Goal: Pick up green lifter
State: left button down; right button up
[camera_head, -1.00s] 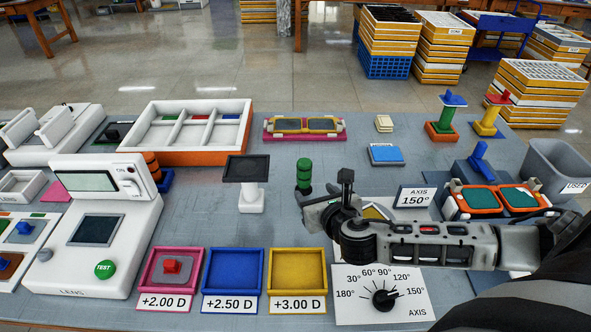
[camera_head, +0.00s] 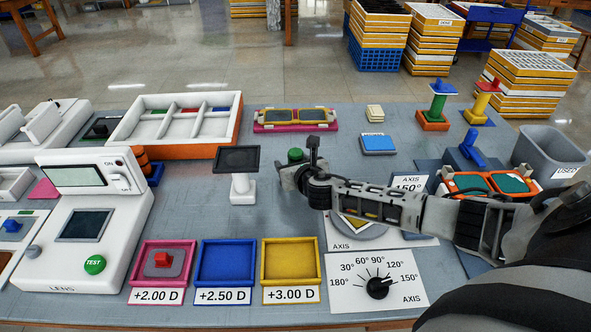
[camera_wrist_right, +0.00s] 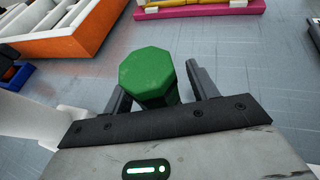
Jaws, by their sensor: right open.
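The green lifter (camera_head: 296,154) is a small upright post on the table, mostly hidden behind my right gripper in the head view. My right gripper (camera_head: 292,172) is at the lifter. In the right wrist view the lifter's flat octagonal top (camera_wrist_right: 149,72) sits between the two dark fingers of my open right gripper (camera_wrist_right: 156,82). There seems to be a gap to the right finger; I cannot tell whether the left finger touches it. The lifter's lower end is hidden. My left gripper is not in view.
A black-topped white stand (camera_head: 240,175) is close to the left of my right gripper. Pink, blue (camera_head: 226,263) and yellow trays lie in front. An orange-and-white divided box (camera_head: 180,152) and glasses on a pink holder (camera_head: 296,127) are behind. An axis dial card (camera_head: 345,290) lies front right.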

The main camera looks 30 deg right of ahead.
aim_at(293, 152)
jog(key=c, duration=1.1)
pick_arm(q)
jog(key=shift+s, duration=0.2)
pick_arm(e)
jog(key=shift+r, duration=0.4)
notch_tip(293, 152, up, 3)
jog(key=shift+f+p, duration=0.1)
jog(key=shift+p, duration=0.4)
pick_arm(q)
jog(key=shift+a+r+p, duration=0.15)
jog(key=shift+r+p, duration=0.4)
jog(key=shift+p, duration=0.1)
pick_arm(e)
jog(key=w+r+v, duration=0.1)
jog(key=r+v, duration=0.2)
jog(key=v, duration=1.3)
jog(key=shift+a, duration=0.2)
jog(key=shift+s, duration=0.1)
